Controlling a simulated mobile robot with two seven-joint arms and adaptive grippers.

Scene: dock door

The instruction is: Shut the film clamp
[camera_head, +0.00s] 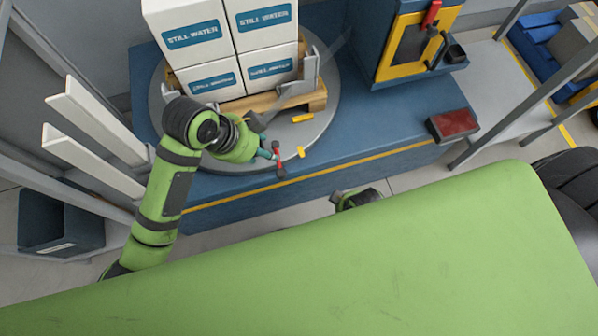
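My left arm comes in from the left, and its gripper (268,149) is at the front edge of a round grey turntable (325,112). The gripper is small and partly hidden by its own wrist, so I cannot tell whether its fingers are open or shut. A small red bar with dark ends (278,158) is right at the fingertips; it looks like the film clamp's lever, but whether it is gripped is unclear.
White "Still Water" boxes (265,48) stand on a wooden pallet (312,101) on the turntable. A blue cabinet with a yellow-framed panel (417,42) stands behind right. A red-topped box (453,124) sits on the blue platform (385,130). White slats (100,122) are left of the arm.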

